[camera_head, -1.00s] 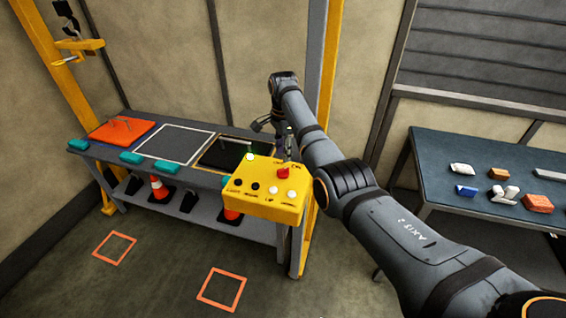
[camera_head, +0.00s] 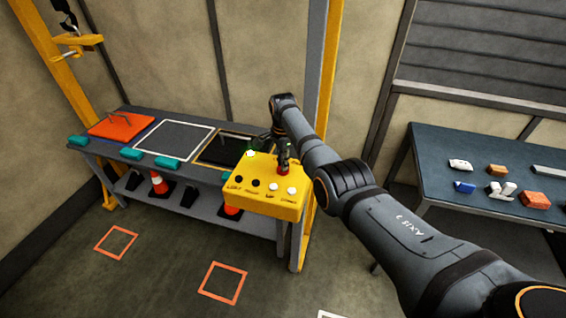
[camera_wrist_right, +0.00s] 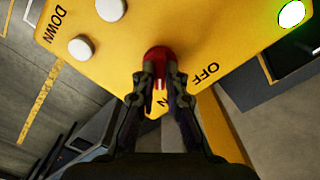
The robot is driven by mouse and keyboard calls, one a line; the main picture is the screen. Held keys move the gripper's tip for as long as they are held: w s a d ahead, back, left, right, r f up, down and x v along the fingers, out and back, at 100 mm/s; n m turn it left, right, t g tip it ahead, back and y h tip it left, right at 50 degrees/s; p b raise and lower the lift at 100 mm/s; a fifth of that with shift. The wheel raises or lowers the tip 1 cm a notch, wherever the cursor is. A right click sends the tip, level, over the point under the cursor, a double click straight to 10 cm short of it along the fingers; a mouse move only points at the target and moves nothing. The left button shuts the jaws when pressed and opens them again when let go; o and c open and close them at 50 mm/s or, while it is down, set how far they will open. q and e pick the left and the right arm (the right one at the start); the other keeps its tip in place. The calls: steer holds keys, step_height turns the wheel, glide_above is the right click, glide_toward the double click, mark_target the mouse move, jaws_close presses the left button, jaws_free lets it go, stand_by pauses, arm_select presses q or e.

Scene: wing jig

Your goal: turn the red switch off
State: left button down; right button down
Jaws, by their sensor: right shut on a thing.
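The red switch (camera_head: 283,171) sits on the yellow control box (camera_head: 262,203), near its back right. In the right wrist view the red switch (camera_wrist_right: 158,58) shows between my fingertips, with OFF lettering to its right and partly covered lettering ending in N below it. My right gripper (camera_head: 282,160) reaches down onto the box from the back, and in the right wrist view the gripper (camera_wrist_right: 160,75) is shut on the red switch. A green light (camera_wrist_right: 291,14) glows on the box. My left gripper is not in view.
White buttons (camera_wrist_right: 81,48) and black buttons lie on the box front. A grey bench (camera_head: 185,175) behind holds an orange plate (camera_head: 120,127) and teal blocks. A dark table (camera_head: 450,150) with small blocks stands at right. A yellow post (camera_head: 322,120) rises beside the box.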

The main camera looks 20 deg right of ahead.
stand_by(0.3)
steer(key=shift+n, duration=0.9)
steer(key=n+p, duration=0.1)
steer(key=n, duration=1)
steer(key=shift+n+p, duration=0.3)
steer(key=shift+p, duration=0.05)
steer(key=shift+n, duration=2.2)
steer(key=c, duration=1.4)
jaws_free()
